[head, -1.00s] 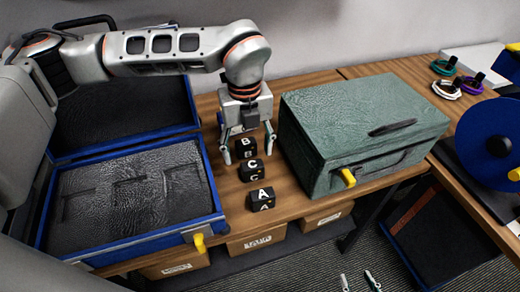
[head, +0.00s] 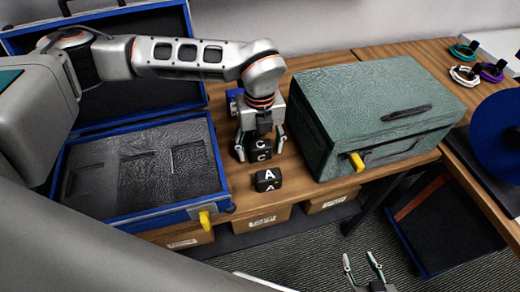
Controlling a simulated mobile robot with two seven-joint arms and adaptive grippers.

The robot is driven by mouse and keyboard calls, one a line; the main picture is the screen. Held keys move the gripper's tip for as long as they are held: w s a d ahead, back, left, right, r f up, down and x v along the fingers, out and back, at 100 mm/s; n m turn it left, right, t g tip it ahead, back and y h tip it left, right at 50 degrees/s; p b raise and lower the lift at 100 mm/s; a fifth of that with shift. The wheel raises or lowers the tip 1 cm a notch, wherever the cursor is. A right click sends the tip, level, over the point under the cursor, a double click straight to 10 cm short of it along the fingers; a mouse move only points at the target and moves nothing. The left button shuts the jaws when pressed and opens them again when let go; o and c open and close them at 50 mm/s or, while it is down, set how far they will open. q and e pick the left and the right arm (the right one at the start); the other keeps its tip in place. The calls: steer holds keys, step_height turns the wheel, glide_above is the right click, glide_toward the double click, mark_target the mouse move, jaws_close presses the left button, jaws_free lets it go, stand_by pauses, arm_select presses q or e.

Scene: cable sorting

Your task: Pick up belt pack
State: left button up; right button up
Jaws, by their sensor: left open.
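The belt packs are small black boxes with white letters on the wooden table. Pack A (head: 267,180) sits nearest the front edge, and pack C (head: 260,153) sits just behind it. Pack B is not visible; my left gripper may be hiding it. My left gripper (head: 260,153) points down and is open, with one finger on each side of pack C. I cannot tell whether the fingers touch it. My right gripper (head: 361,258) is at the bottom of the view, over the floor, with its fingers apart and nothing between them.
An open blue-edged case (head: 140,216) with black foam recesses lies left of the packs. A closed green case (head: 365,100) with a yellow latch stands close on the right. Coiled cables (head: 465,75) and a blue reel (head: 497,128) are further right. Cardboard boxes (head: 257,219) sit below.

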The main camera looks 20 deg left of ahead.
mark_target(261, 145)
arm_select(q)
steer(key=c, duration=1.3)
steer(key=shift+r, duration=0.2)
step_height(261, 145, up, 20)
steer(key=shift+d+f, duration=0.15)
